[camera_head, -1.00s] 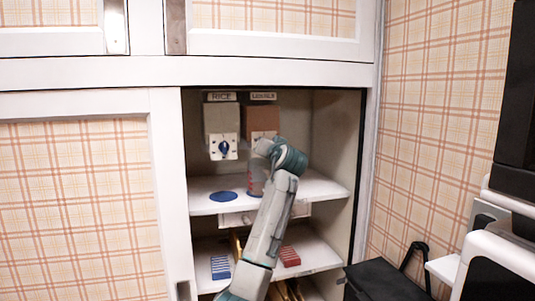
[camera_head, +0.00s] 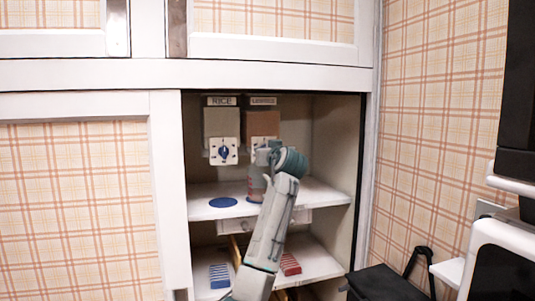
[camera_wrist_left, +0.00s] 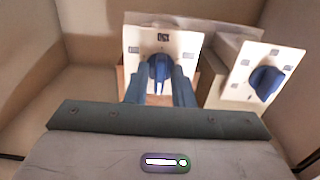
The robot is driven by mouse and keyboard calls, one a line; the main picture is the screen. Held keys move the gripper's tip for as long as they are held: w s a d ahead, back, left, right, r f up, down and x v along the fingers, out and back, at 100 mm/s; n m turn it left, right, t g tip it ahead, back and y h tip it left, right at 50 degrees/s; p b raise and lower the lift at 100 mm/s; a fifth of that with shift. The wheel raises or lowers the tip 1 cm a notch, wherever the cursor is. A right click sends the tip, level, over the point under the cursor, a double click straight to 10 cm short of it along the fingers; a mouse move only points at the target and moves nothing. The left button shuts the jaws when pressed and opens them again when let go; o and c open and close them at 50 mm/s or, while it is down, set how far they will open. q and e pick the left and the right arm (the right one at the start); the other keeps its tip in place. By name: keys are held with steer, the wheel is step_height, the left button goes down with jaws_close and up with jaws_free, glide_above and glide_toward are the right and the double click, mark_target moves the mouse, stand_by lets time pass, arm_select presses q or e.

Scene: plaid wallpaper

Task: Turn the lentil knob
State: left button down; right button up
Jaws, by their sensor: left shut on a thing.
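The lentil dispenser (camera_head: 263,124) is a brown box under a label on the cabinet's upper shelf. Its white knob plate is mostly hidden by my left wrist in the head view. In the left wrist view the blue lentil knob (camera_wrist_left: 158,68) sits on its white plate (camera_wrist_left: 190,44). My left gripper (camera_wrist_left: 158,88) has its blue fingers on both sides of this knob, shut on it. My right gripper is in neither view.
The rice dispenser (camera_head: 221,124) with its blue knob (camera_head: 224,151) stands close on the left. A blue disc (camera_head: 222,202) lies on the shelf (camera_head: 325,197). A container (camera_head: 255,184) is partly hidden behind my arm. Blue (camera_head: 219,276) and red (camera_head: 290,264) items lie below.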

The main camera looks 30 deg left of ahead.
arm_select(q)
steer(key=shift+f, duration=0.15)
steer(key=c, duration=1.5)
jaws_free()
